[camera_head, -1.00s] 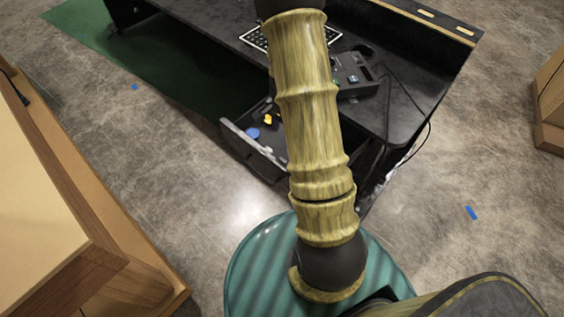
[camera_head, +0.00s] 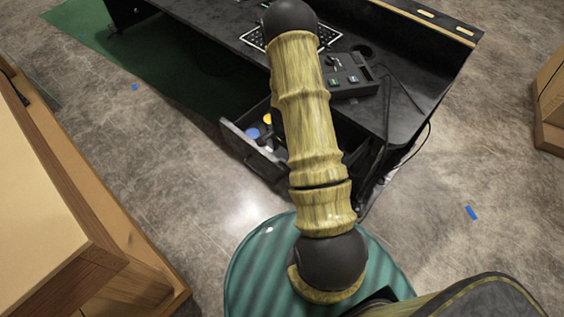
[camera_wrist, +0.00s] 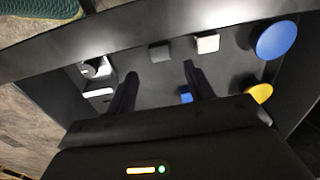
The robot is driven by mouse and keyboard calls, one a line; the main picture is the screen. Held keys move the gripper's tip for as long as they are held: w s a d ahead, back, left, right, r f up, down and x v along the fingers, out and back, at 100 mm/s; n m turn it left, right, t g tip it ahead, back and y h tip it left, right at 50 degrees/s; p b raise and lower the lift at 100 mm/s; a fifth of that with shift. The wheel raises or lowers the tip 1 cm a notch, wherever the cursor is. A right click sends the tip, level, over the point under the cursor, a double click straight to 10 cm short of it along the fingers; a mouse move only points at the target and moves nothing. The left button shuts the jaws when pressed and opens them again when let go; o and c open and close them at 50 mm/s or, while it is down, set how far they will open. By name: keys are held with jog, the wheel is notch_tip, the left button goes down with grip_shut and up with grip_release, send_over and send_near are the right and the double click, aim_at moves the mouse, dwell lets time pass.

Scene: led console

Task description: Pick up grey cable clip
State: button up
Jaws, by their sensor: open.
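In the wrist view, my gripper (camera_wrist: 160,68) is open over the inside of an open drawer (camera_wrist: 150,27), its two dark fingers apart with nothing held. A small grey block (camera_wrist: 160,52) lies just beyond the gap between the fingertips, near the drawer wall. A pale piece with a round opening (camera_wrist: 97,68) lies left of the fingers. I cannot tell for sure which of these is the grey cable clip. In the head view, the drawer (camera_head: 239,143) is pulled out under the black desk, and my arm hides my gripper and part of the drawer.
The drawer also holds a white block (camera_wrist: 208,43), a blue disc (camera_wrist: 275,40), a yellow disc (camera_wrist: 258,94) and a small blue piece (camera_wrist: 186,94). A control box (camera_head: 352,78) and a keyboard (camera_head: 256,36) sit on the desk (camera_head: 420,70). A wooden table (camera_head: 50,200) stands left.

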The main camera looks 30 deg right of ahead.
aim_at(282, 160)
jog(key=shift+a+f, duration=0.2)
jog(key=shift+f, duration=2.4)
jog(key=c, duration=1.1)
jog(key=shift+r, duration=0.15)
notch_tip(282, 160, up, 10)
jog(key=shift+f, duration=0.1)
